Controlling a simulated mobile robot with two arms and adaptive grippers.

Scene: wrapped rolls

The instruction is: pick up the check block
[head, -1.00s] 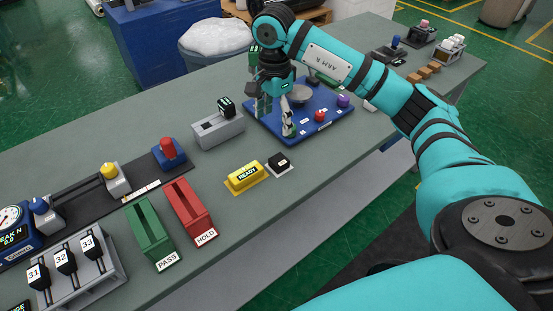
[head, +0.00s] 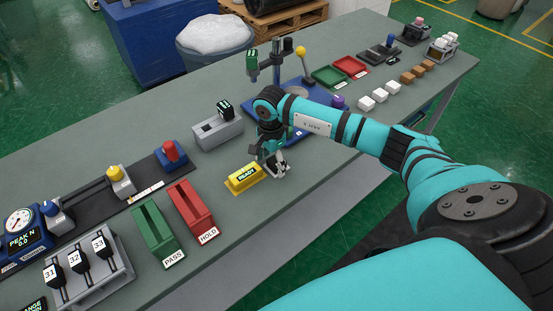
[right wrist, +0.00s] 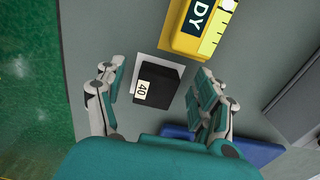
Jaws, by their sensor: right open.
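The check block appears to be the small black block (right wrist: 158,82) with a white label reading 40, on a white pad (right wrist: 146,64) in the right wrist view. My right gripper (head: 277,168) hangs over that spot in the head view and hides the block there. In the right wrist view, the open fingers of my right gripper (right wrist: 156,84) are on either side of the block, with a gap on each side. The left gripper is not in view.
The yellow READY block (head: 243,178) stands close beside the pad. The red HOLD slot (head: 191,211) and green PASS slot (head: 157,233) are further left. A blue base (head: 313,110) with a yellow-knobbed lever (head: 300,52) lies behind my arm.

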